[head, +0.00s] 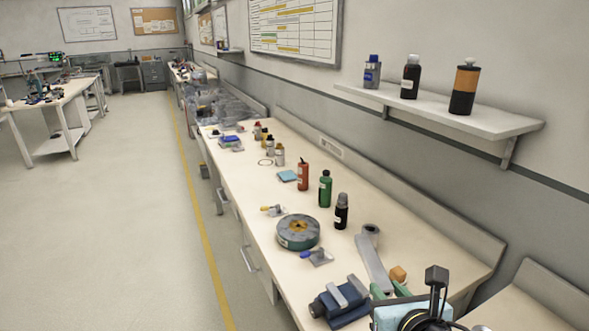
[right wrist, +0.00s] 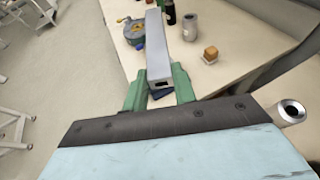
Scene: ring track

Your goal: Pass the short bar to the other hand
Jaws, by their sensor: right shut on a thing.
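The short bar (head: 373,264) is a plain grey square bar with a hollow end, and it also shows in the right wrist view (right wrist: 158,48). My right gripper (head: 391,290) has green fingers, which show on both sides of the bar's near end in the right wrist view (right wrist: 159,88). It is shut on that end, and the bar points away from it, over the bench. My left gripper is in neither view.
The long bench (head: 262,208) runs along the wall. A blue vise (head: 340,301), a round green-grey reel (head: 298,232), a wooden cube (head: 398,273), a grey cylinder (head: 371,230) and several bottles stand on it. The floor (head: 110,230) to the left is clear.

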